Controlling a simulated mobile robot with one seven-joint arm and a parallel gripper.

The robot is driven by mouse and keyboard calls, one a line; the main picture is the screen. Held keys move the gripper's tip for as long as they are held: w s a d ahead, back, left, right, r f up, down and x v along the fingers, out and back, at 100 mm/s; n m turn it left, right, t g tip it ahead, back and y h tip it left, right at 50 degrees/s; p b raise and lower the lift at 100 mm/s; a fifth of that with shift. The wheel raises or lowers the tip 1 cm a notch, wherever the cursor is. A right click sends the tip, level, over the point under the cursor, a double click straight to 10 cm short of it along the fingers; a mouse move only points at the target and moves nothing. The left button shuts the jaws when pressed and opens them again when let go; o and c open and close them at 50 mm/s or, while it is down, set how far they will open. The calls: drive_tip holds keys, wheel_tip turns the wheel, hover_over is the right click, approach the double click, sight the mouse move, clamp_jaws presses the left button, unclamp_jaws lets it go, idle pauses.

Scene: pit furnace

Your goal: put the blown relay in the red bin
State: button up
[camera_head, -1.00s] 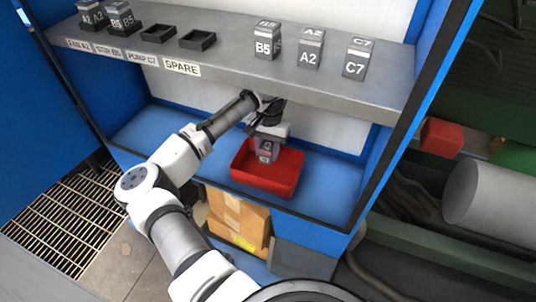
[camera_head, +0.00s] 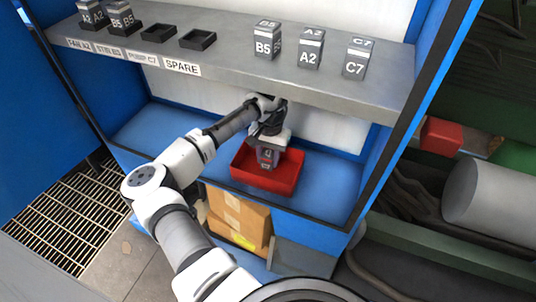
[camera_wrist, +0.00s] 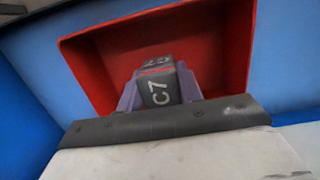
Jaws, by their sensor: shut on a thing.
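My gripper (camera_head: 267,158) is shut on a dark relay (camera_wrist: 158,86) marked C7, which I take to be the blown one. The relay also shows small between the fingers in the head view (camera_head: 266,160). The red bin (camera_head: 285,184) sits on the blue lower shelf. My gripper holds the relay over the bin, within its outline; how far it is above the bin floor I cannot tell. In the wrist view the red bin (camera_wrist: 100,60) lies behind and around the relay. The gripper hides part of the bin's inside.
On the grey upper shelf (camera_head: 230,65) stand relays B5 (camera_head: 267,42), A2 (camera_head: 310,50) and C7 (camera_head: 357,60). Relays A2 (camera_head: 92,14) and B5 (camera_head: 121,19) stand at the left, beside two empty black sockets (camera_head: 196,40). The shelf overhangs close above my wrist.

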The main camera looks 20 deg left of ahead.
sight(269, 150)
drive_tip(key=shift+f, duration=0.15)
drive_tip(key=o, duration=1)
drive_tip(key=r, duration=0.5)
drive_tip(key=w+r, duration=0.1)
drive_tip(key=r, duration=0.2)
drive_tip(key=shift+r, duration=0.35)
